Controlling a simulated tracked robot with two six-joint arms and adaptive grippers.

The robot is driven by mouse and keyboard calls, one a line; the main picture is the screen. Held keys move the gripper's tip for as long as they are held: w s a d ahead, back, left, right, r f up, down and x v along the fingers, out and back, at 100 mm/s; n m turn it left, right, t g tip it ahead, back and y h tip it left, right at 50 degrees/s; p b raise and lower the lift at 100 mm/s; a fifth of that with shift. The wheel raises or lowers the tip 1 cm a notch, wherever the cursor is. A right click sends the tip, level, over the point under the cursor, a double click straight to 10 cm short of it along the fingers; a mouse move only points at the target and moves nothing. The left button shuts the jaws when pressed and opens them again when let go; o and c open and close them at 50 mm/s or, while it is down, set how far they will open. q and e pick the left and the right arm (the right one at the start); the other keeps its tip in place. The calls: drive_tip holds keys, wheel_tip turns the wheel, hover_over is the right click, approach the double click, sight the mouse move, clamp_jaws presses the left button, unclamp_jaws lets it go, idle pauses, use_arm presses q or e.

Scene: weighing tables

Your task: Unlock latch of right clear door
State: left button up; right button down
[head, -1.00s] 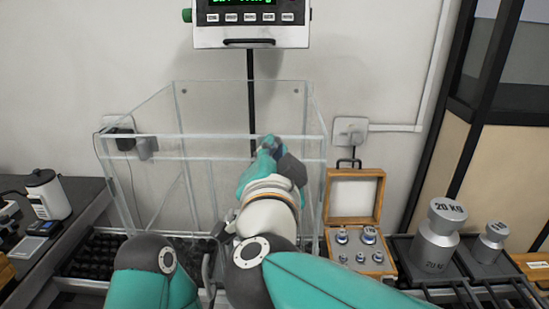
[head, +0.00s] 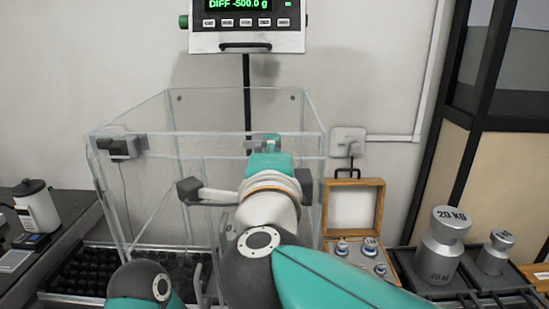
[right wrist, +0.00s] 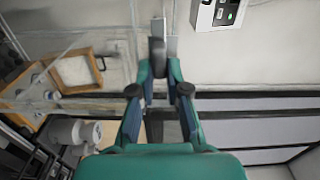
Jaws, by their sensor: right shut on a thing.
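The clear box with its doors (head: 150,190) stands on the table in the head view. A grey latch (head: 122,147) sits on its upper left front. Another grey latch (head: 264,140) is at its upper right, mostly hidden behind my right gripper (head: 268,152). In the right wrist view my right gripper (right wrist: 158,78) has its teal fingers closed around the dark knob of this latch (right wrist: 157,55). A lighter plate shows just beyond the knob. Whether the latch is locked cannot be told. My left gripper is not in view.
A scale display (head: 245,22) reading "DIFF -500.0 g" is above the box. An open wooden weight case (head: 353,207) stands close to the right of my arm. Large 20 KG weights (head: 441,245) stand farther right. A white jug (head: 37,210) is at the left.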

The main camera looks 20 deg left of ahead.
drive_tip(key=shift+f+m, duration=0.3)
drive_tip(key=c, duration=1.2)
unclamp_jaws()
drive_tip(key=shift+w+d+r, duration=0.1)
drive_tip(key=shift+o, duration=0.2)
drive_tip(key=shift+r, duration=0.1)
drive_tip(key=v, duration=1.2)
